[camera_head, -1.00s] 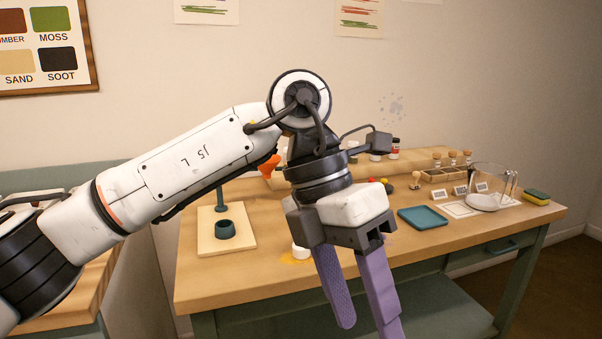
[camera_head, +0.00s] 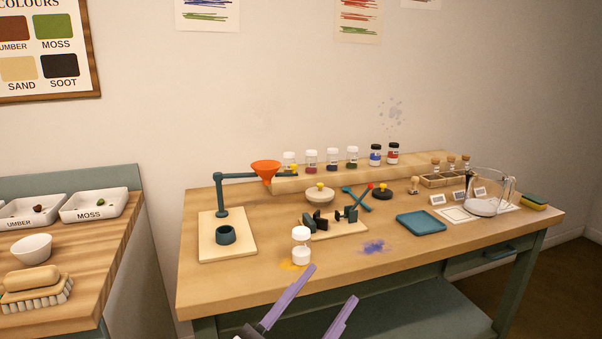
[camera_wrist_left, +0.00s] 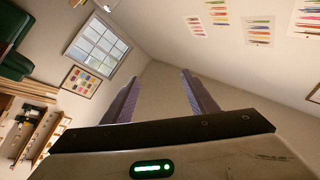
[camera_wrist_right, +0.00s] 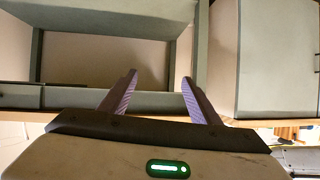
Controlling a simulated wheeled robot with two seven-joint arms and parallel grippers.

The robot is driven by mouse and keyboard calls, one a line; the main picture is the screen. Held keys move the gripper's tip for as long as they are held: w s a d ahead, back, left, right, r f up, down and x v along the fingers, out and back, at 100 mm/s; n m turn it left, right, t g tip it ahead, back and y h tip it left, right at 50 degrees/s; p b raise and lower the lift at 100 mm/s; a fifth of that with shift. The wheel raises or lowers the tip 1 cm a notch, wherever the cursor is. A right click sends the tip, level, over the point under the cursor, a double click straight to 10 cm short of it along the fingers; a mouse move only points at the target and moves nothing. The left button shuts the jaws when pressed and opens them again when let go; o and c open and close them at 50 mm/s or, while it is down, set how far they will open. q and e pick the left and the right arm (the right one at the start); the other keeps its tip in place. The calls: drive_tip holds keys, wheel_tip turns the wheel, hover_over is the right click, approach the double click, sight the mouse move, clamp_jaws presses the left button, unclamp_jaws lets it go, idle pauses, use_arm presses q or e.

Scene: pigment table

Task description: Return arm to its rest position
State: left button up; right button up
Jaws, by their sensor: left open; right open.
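The wooden table (camera_head: 330,268) holds a white-capped jar (camera_head: 301,246), an orange funnel (camera_head: 265,170) on a stand, a blue tray (camera_head: 421,222) and a glass jug (camera_head: 490,190). Blue powder (camera_head: 374,247) lies near its front. A side bench with white trays (camera_head: 94,205) stands at left.

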use_arm(q)
drive_tip(key=s+a+f+n+g+y, duration=0.1)
drive_tip(key=s+a+f+n+y, duration=0.2)
drive_tip(key=f, duration=0.5)
drive_tip(key=s+a+f+n+g+y, duration=0.1)
drive_tip(key=a+f+n+y, duration=0.35)
drive_tip(key=f, duration=0.25)
drive_tip(key=s+a+f+n+g+y, duration=0.1)
drive_tip(key=s+a+f+n+y, duration=0.15)
drive_tip(key=a+f, duration=0.4)
drive_tip(key=s+a+f+n+g+y, duration=0.1)
drive_tip(key=s+a+f+g, duration=0.1)
drive_tip(key=s+f, duration=0.5)
drive_tip(key=s+a+f+n+g+y, duration=0.1)
drive_tip(key=s+a+f+g+y, duration=0.1)
drive_tip(key=s+f, duration=0.5)
drive_tip(key=shift+s+a+f+n+g+p, duration=0.15)
drive_tip(key=shift+a+f+n+g+p, duration=0.3)
drive_tip(key=shift+g, duration=0.35)
use_arm(e)
drive_tip(key=s+d+f+m+g+h, duration=0.2)
drive_tip(key=s+f+g+h, duration=0.1)
drive_tip(key=s+f, duration=0.4)
wheel_tip(320, 180, down, 3)
drive_tip(key=shift+s+d+f, duration=0.1)
drive_tip(key=shift+s+d, duration=0.1)
